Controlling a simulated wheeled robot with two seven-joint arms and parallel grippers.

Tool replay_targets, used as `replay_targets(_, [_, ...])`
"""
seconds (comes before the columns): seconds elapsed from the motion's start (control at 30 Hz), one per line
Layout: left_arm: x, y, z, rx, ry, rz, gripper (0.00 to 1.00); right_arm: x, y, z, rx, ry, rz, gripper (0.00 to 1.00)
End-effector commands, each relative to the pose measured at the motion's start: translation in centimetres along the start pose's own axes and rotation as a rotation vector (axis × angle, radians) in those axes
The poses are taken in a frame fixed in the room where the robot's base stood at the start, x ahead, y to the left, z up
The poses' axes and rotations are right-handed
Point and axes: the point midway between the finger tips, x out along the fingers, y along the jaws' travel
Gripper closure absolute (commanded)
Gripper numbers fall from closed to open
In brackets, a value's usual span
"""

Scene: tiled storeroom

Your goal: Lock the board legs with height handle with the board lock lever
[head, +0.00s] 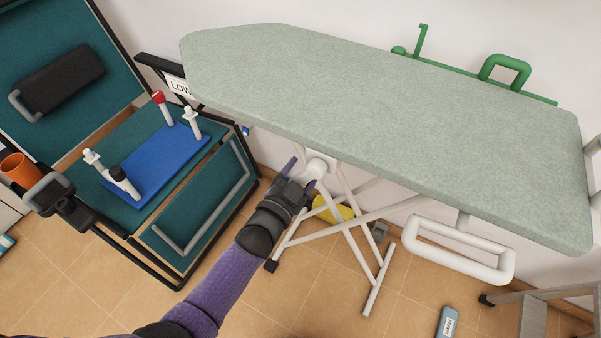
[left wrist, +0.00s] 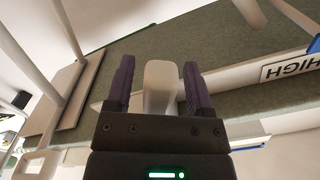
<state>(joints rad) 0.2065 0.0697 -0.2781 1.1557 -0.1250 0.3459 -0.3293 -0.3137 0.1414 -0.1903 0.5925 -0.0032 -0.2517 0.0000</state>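The ironing board (head: 380,120) stands on crossed white legs (head: 357,235), its top covered in grey-green cloth. A white looped handle (head: 462,262) hangs under its right front edge. A white lever-like part (head: 316,168) sits under the board near where the legs meet it. My left gripper (head: 301,174) reaches up to this part from below. In the left wrist view the purple fingers (left wrist: 160,88) stand apart, with a white block-shaped end (left wrist: 161,76) between them and narrow gaps at its sides. I cannot tell whether it is the lock lever. My right gripper is not seen.
A teal chair-like frame (head: 205,210) stands at the left, bearing a blue board (head: 158,163) with white pegs. An orange cup (head: 19,168) is beside it. A yellow object (head: 333,212) is behind the legs.

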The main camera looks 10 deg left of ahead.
Motion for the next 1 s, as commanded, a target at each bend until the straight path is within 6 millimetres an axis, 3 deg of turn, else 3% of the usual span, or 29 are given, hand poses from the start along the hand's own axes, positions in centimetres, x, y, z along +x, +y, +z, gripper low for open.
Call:
replay_targets(0.23, [-1.0,-0.1,-0.2,-0.002,-0.001,0.001,0.32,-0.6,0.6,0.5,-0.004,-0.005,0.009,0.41])
replay_targets(0.63, [-9.0,-0.1,-0.2,0.0,-0.001,0.0,0.32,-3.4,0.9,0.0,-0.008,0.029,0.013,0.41])
replay_targets(1.0, [-9.9,0.0,0.0,0.0,0.0,-0.001,0.32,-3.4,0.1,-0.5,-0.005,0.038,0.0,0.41])
